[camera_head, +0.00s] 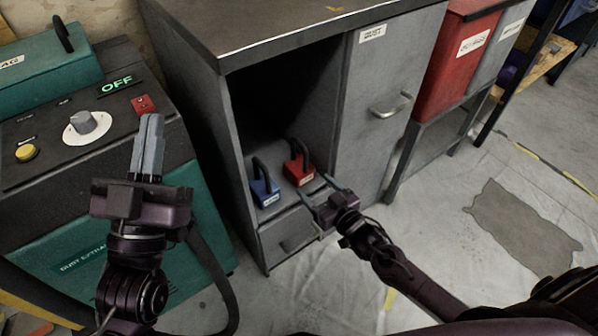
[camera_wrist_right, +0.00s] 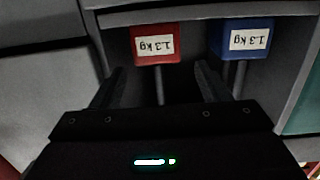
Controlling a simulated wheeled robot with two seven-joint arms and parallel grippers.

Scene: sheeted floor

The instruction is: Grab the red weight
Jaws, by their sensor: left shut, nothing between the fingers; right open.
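The red weight (camera_head: 299,171) with a black handle sits on the shelf of an open grey cabinet. In the right wrist view the red weight (camera_wrist_right: 156,44) carries an upside-down 1.3 kg label. My right gripper (camera_head: 314,190) is open just in front of it, its fingers spread to either side of the weight's line in the wrist view, apparently without contact. A blue weight (camera_head: 264,190) stands left of the red one; it shows right of it in the wrist view (camera_wrist_right: 248,38). My left gripper (camera_head: 150,145) is shut and empty, pointing up before the green machine.
The green machine (camera_head: 88,140) with a knob and an OFF display stands at the left. The cabinet (camera_head: 228,150) has a drawer (camera_head: 290,236) below the shelf and a closed door (camera_head: 385,110) at right. A red bin (camera_head: 455,70) stands farther right. Sheeted floor at right is mostly clear.

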